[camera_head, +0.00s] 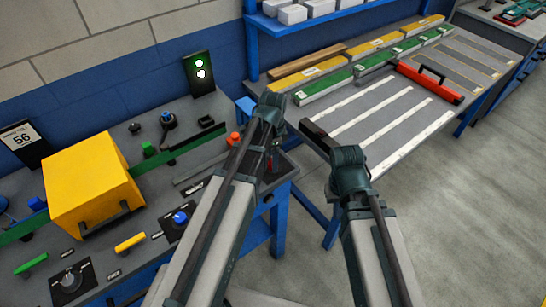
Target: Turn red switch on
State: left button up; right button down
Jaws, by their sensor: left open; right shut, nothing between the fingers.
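A small red part (269,165) shows at the right end of the grey control panel, just below my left gripper (272,148). It may be the red switch; the gripper and arm partly hide it, so its position cannot be read. My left gripper is open and points down at this end of the panel; I cannot tell whether it touches the red part. An orange-red knob (234,138) stands on the panel to the left of the gripper. My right gripper (308,128) is shut and empty, held to the right of the left one, beside the striped table.
A yellow box (92,186) stands on the panel at left. Blue knob (180,217), yellow handle (130,243) and green handle (31,264) lie along its front. A lit indicator (199,73) stands behind. The floor at right is clear.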

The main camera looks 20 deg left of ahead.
pick_arm(q)
notch_tip(320, 180, up, 12)
jog(key=p, duration=1.1)
jog(key=s+d+f+n+y+b, duration=0.1)
jog(key=s+d+n, duration=0.8)
jog(key=s, duration=0.5)
jog(key=shift+s+d+f, duration=0.25)
jog(key=shift+s+d, duration=0.05)
jog(key=shift+d, duration=0.75)
jog(key=shift+c, duration=0.3)
